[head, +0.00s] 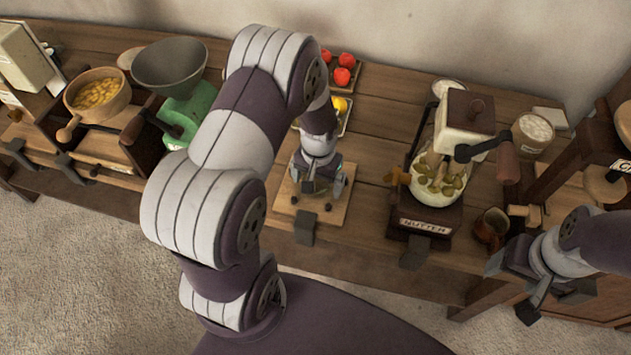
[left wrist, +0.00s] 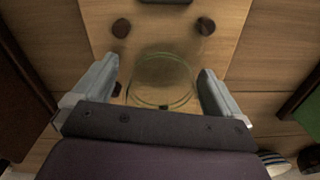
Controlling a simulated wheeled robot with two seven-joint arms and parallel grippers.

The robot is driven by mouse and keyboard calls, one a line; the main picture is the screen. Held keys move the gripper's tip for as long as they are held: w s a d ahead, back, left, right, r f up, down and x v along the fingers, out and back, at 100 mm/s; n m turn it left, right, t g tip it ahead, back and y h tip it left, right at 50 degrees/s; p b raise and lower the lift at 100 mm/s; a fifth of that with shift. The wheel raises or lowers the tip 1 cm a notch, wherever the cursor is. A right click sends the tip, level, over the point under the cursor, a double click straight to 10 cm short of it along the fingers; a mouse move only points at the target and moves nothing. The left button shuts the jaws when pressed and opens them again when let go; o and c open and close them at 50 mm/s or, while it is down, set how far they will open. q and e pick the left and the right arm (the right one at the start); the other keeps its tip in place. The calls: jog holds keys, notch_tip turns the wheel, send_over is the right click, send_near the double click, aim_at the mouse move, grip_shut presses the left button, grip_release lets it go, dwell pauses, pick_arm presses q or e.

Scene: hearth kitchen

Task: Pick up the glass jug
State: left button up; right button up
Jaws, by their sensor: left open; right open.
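The glass jug (left wrist: 162,82) shows in the left wrist view as a clear, thin round outline over a wooden board (left wrist: 180,40). My left gripper (left wrist: 157,90) is open, with one finger on each side of the jug; I cannot tell whether either finger touches it. In the head view my left gripper (head: 317,187) points down over the small board (head: 325,212) at the middle of the counter and hides most or all of the jug. My right gripper (head: 545,285) is open and empty at the lower right, in front of the counter.
To the left stand a green scale (head: 190,110) with a grey pan and a bowl of yellow pieces (head: 98,92). To the right are the butter stand (head: 425,222), a cream grinder (head: 462,120) and a small brown jug (head: 491,226). Red fruit (head: 343,76) lies behind.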

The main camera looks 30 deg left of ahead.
pick_arm(q)
jog(key=shift+w+a, duration=0.1)
jog(key=shift+c, duration=0.7)
jog(key=c, duration=1)
jog(key=shift+c, duration=0.2)
